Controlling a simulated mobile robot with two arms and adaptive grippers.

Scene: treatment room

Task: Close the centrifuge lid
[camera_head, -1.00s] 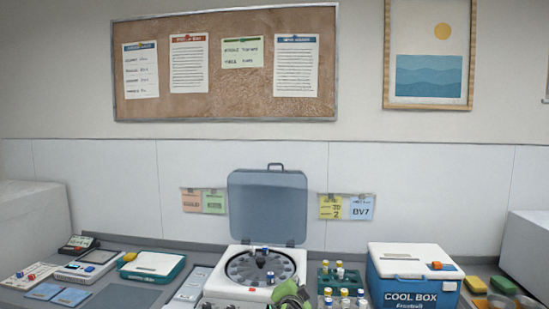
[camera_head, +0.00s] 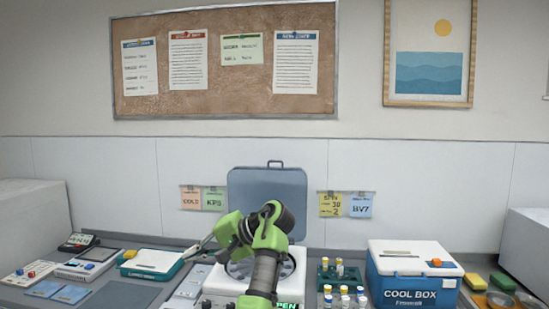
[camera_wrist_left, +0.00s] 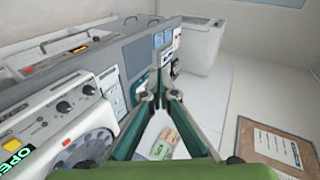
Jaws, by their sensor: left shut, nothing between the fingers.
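The centrifuge (camera_head: 212,290) is a white machine on the counter, partly hidden by my left arm. Its grey-blue lid (camera_head: 268,185) stands upright and open behind the bowl, with a dark handle on its top edge. A green display on its front partly reads "PEN". My left gripper (camera_head: 197,248) is in front of and left of the lid's lower part, with its fingers pointing left, shut and empty. In the left wrist view its fingertips (camera_wrist_left: 157,88) meet at the middle, and the centrifuge (camera_wrist_left: 70,125) lies at left with its round rotor partly in view. My right gripper is not in view.
A teal-and-white case (camera_head: 152,264) and small devices stand left of the centrifuge. A rack of vials (camera_head: 341,282) and a blue cool box (camera_head: 412,280) stand to its right. Coloured notes (camera_head: 203,198) hang on the wall beside the lid. The space above the bowl is partly taken by my arm.

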